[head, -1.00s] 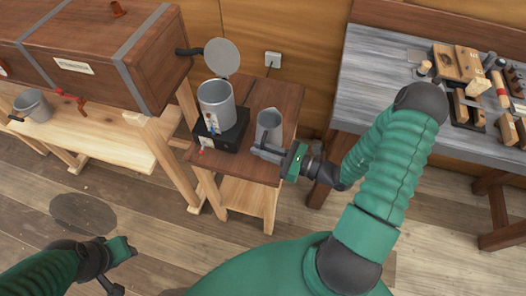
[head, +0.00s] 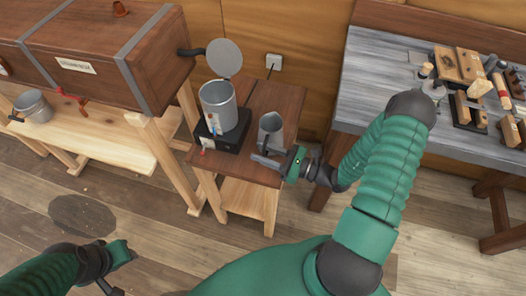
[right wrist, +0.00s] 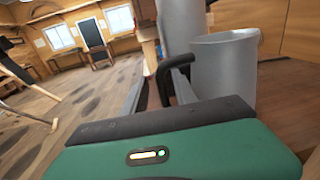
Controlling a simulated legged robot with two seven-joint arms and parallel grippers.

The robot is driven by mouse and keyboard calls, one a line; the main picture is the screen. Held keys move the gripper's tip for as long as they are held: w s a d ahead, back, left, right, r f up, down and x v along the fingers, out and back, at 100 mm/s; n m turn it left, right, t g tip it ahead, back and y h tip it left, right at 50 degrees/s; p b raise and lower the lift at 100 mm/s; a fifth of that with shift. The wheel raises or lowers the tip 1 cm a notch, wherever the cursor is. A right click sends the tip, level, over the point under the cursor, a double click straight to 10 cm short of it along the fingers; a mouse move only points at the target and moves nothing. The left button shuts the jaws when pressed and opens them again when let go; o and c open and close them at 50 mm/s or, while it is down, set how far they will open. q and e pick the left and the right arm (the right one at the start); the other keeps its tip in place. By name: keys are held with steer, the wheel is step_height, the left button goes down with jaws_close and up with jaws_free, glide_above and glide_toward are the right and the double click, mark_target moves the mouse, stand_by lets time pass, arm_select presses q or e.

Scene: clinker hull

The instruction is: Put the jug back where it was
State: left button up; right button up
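The grey metal jug (head: 271,130) stands upright on the small wooden table, right of the heater. In the right wrist view, the jug (right wrist: 225,72) is close, with its dark curved handle (right wrist: 163,78) toward my gripper. My right gripper (head: 268,160) is at the near side of the jug, low by the table's front edge. Its fingers (right wrist: 158,88) look apart, with the handle near the gap between them; contact cannot be told. My left gripper (head: 118,270) is low at the left, over the floor, far from the jug; its fingers are unclear.
A wooden steam box (head: 100,50) stands at the left. A bucket (head: 34,106) is on the low bench. A workbench (head: 375,85) with tools is at the right.

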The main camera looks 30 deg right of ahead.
steer(key=shift+a, duration=0.1)
steer(key=v, duration=1.2)
steer(key=s+a+f+n+g+h, duration=0.1)
steer(key=s+a+n+g, duration=0.2)
steer(key=a+n+g, duration=0.4)
steer(key=s+a+f+n+g, duration=0.1)
steer(key=s+a+n+g, duration=0.4)
steer(key=n+g, duration=0.4)
steer(key=w+a+r+n+t+h, duration=0.2)
steer(key=w+r+n+h, duration=0.4)
steer(key=w+n+h, duration=0.3)
steer(key=shift+n+t, duration=0.8)
steer(key=shift+n, duration=1.3)
